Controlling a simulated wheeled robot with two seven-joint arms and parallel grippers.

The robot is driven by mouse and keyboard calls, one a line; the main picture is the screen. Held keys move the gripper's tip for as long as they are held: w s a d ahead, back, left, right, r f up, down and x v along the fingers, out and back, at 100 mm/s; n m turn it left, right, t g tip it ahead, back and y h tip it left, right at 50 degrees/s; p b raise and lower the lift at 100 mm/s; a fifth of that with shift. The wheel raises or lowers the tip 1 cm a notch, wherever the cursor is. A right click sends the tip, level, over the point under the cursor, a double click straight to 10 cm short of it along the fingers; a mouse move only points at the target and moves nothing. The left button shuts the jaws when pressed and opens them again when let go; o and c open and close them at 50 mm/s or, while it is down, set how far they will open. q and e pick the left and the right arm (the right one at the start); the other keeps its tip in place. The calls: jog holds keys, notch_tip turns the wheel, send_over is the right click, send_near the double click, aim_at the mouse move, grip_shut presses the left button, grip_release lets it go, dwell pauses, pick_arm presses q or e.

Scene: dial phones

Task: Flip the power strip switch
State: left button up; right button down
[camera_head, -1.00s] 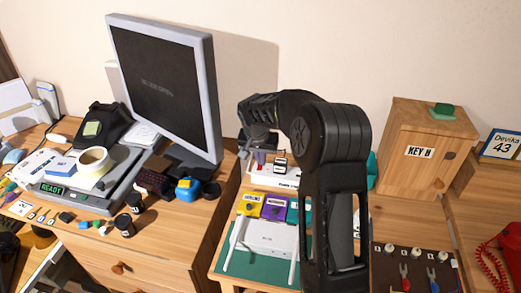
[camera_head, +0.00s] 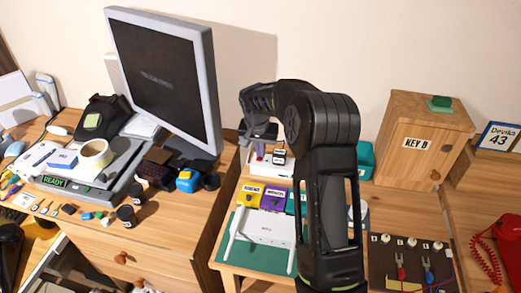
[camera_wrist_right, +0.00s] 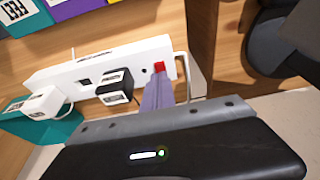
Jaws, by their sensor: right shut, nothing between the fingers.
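The white power strip (camera_head: 258,173) lies against the wall at the back of the middle desk, partly behind my right arm. It also shows in the right wrist view (camera_wrist_right: 60,75), with black and white plugs in it. Its red switch (camera_wrist_right: 159,66) is at the end near the grey cable. My right gripper (camera_head: 259,152) hangs over the strip. In the right wrist view its shut, empty purple-grey fingers (camera_wrist_right: 158,84) reach close to the red switch; I cannot tell whether they touch it. My left gripper is not in view.
A white router (camera_head: 263,228) on a green mat and yellow and purple boxes (camera_head: 273,199) stand in front of the strip. The monitor (camera_head: 165,85) is at the left. A wooden KEY B cabinet (camera_head: 415,150) and a teal box (camera_head: 365,158) are at the right.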

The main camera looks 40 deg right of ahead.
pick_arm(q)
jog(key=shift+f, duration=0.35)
pick_arm(e)
jog(key=shift+s+a+f, duration=0.45)
jog(key=shift+s+a, duration=0.25)
jog(key=shift+a, duration=0.05)
